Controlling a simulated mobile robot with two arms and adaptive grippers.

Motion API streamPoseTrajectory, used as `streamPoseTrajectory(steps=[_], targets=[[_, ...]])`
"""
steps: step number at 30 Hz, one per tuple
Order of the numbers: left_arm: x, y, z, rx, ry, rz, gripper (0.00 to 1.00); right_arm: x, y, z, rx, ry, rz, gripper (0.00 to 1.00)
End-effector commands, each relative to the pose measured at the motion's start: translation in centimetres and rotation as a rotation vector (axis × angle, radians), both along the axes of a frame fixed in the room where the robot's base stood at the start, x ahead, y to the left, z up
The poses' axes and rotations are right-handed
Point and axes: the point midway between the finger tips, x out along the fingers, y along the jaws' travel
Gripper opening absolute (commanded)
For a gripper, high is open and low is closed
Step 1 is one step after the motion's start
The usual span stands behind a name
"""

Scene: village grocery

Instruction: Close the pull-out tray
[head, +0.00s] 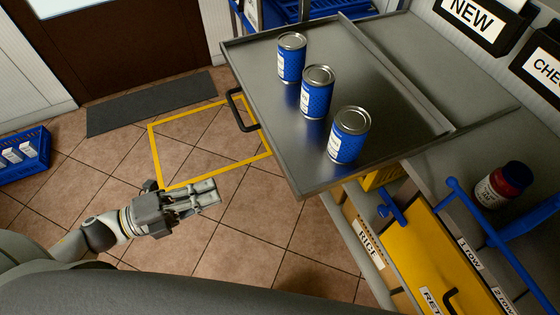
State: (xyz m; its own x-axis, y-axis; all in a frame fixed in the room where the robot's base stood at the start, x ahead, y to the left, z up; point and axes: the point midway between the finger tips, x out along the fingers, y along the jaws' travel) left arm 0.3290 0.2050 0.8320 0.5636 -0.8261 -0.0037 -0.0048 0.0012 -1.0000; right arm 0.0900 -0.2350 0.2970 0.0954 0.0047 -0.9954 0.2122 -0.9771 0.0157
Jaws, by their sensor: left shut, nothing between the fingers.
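The pull-out tray (387,92) is a grey metal tray that stands out from the counter over the floor. Three blue cans stand upright on it in a slanting row: one far (291,58), one in the middle (316,92) and one near (348,136). A black handle (237,110) sits on the tray's left front edge. My left gripper (214,192) is shut and empty, below and left of the handle and apart from the tray. My right gripper does not show.
A yellow drawer front (430,262) and blue rails (480,215) are at the lower right. A blue crate (22,157) is on the floor at left. Tiled floor with a yellow outline (157,150) is clear.

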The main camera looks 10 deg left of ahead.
Motion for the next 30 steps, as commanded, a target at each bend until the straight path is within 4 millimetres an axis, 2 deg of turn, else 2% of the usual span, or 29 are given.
streamPoseTrajectory(steps=[5,24,30], targets=[[0.7,-1.3,0.3,0.0,-0.009,-0.009,0.0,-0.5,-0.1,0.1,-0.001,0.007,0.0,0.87],[6.4,-9.7,0.4,-0.001,-0.007,-0.006,0.0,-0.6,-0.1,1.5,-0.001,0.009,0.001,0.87],[7.5,-11.3,0.3,-0.002,-0.005,-0.005,0.0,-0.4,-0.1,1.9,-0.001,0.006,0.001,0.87]])
